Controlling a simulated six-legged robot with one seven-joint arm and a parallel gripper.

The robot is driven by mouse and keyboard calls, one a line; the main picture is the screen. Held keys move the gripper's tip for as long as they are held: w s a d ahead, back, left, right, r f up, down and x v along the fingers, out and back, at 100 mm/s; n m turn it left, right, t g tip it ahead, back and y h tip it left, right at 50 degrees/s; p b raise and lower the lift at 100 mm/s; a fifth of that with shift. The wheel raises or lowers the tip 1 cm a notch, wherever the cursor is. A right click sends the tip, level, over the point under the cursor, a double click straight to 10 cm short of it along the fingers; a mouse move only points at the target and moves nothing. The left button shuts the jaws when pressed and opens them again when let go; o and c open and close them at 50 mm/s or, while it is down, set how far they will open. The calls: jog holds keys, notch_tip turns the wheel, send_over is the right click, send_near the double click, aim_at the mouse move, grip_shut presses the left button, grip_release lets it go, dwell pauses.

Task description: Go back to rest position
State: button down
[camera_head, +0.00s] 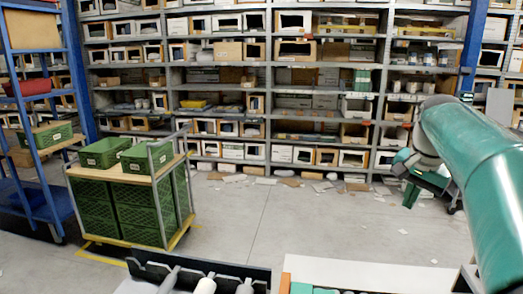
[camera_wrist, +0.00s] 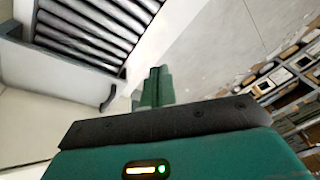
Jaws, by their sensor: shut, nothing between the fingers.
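My gripper (camera_wrist: 155,88) shows in the wrist view as two green fingers side by side, shut with nothing between them. It is in free air, with open floor beyond its right side. In the head view my green arm comes in from the right edge and bends down.
A cart (camera_head: 164,174) with green crates stands at the left, beside a blue rack (camera_head: 66,110). Long shelving (camera_head: 267,75) fills the back, with litter below it. A grey slatted panel (camera_wrist: 88,28) lies left of my gripper. The middle floor (camera_head: 275,215) is clear.

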jog(key=s+a+f+n+t, duration=0.1)
jog(key=s+a+f+n, duration=0.4)
jog(key=s+a, duration=0.5)
jog(key=s+a+f+n+t, duration=0.1)
jog(key=s+a+f+n, duration=0.4)
jog(key=s+a+f, duration=0.3)
jog(key=s+a, duration=0.1)
jog(key=s, duration=0.2)
jog(key=shift+a+f+t+y, duration=0.3)
jog(key=shift+a+f+y, duration=0.1)
jog(key=shift+s, duration=0.2)
